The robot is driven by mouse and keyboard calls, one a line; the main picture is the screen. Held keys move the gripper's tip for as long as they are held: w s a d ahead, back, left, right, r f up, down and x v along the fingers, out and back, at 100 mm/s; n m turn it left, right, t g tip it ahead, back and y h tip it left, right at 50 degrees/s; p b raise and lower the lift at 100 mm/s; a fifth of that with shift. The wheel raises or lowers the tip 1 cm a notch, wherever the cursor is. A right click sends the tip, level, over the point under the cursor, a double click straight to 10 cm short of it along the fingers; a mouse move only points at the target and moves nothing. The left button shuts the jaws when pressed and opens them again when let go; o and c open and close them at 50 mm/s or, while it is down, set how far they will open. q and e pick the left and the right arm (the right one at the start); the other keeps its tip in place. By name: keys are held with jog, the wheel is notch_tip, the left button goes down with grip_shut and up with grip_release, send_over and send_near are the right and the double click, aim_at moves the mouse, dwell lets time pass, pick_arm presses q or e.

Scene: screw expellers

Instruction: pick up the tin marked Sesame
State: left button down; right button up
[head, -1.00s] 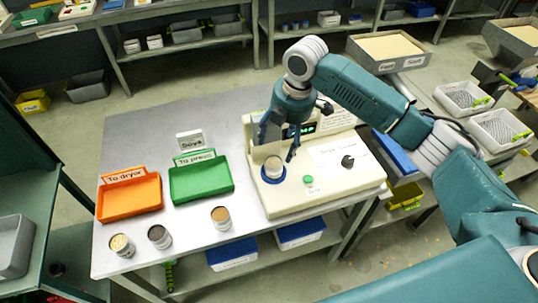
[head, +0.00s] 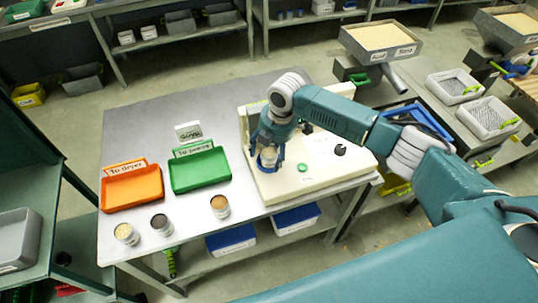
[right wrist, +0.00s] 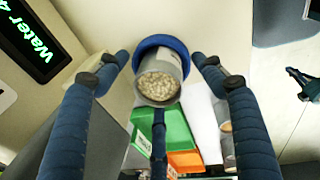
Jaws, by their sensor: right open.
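A grey tin (head: 269,157) stands on the blue ring of the cream tester on the table. In the right wrist view this tin (right wrist: 160,88) is full of pale seeds, and the blue ring (right wrist: 160,42) shows behind it. I cannot read a Sesame mark on any tin. My right gripper (head: 267,163) is open, its fingers down on either side of this tin. In the right wrist view gaps show between the gripper (right wrist: 160,62) and the tin. Three more tins stand at the table's front: pale seeds (head: 126,233), dark contents (head: 161,224) and brown contents (head: 220,206).
An orange tray (head: 132,190) and a green tray (head: 200,172) lie left of the tester (head: 325,170). The tester's lit display (right wrist: 35,35) starts with "Water". The table's back left is clear.

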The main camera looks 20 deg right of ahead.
jog(key=shift+c, duration=0.3)
jog(key=c, duration=1.2)
pick_arm(q)
jog(key=shift+s+a+f, duration=0.1)
jog(key=shift+s, duration=0.9)
pick_arm(e)
jog(key=shift+c, duration=0.2)
pick_arm(q)
jog(key=shift+w, duration=0.2)
pick_arm(e)
jog(key=shift+r, duration=0.15)
